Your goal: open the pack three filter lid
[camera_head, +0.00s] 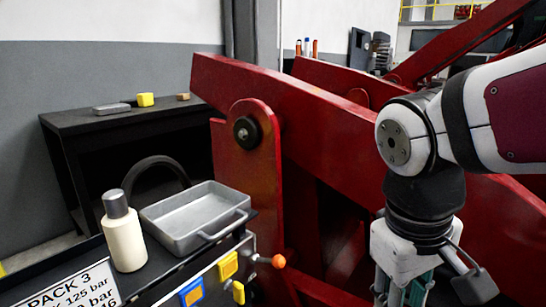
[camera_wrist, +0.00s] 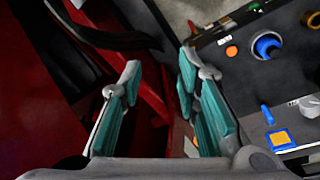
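The PACK 3 label (camera_head: 75,290) is on the black unit at the lower left in the head view. I cannot tell for sure which part is the filter lid. A round blue cap (camera_wrist: 267,46) stands in a ring on a dark panel (camera_wrist: 232,75) at the upper right of the wrist view. My gripper (camera_wrist: 160,72) is open, with nothing between its teal finger pads. It points down beside the panel, left of the cap and apart from it. In the head view my gripper (camera_head: 405,293) is partly cut off at the bottom edge, right of the unit.
A cream bottle (camera_head: 124,238) and a grey tray (camera_head: 160,237) stand on the unit. An orange-ended lever (camera_head: 278,261) sticks out at its right. Large red beams (camera_head: 300,115) rise behind my arm. The panel also has a blue lever (camera_wrist: 267,114) and a blue-and-yellow block (camera_wrist: 280,139).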

